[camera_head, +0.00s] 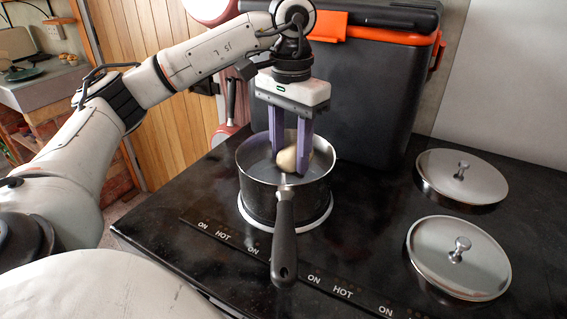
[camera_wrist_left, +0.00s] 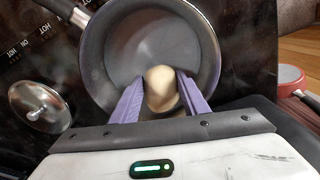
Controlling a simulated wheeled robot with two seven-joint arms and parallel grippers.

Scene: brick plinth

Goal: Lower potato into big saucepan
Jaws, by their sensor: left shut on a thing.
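The potato (camera_head: 289,158) is pale and rounded, held between the purple fingers of my left gripper (camera_head: 291,157). In the left wrist view the potato (camera_wrist_left: 161,88) sits between both fingertips, over the pan's inside near its rim. The big saucepan (camera_head: 262,201) is grey metal with a black handle pointing toward me. It stands upright on a pale ring on the black hob. The gripper points down with its fingertips at about the rim's level. Whether the potato touches the pan cannot be told. In the wrist view the saucepan (camera_wrist_left: 97,62) looks otherwise empty. My right gripper is not in view.
Two metal lids, a far one (camera_head: 478,180) and a near one (camera_head: 440,262), lie on the hob to the right. A large black box with orange latches (camera_head: 378,100) stands close behind the pan. A strip marked ON and HOT (camera_head: 343,293) runs along the front.

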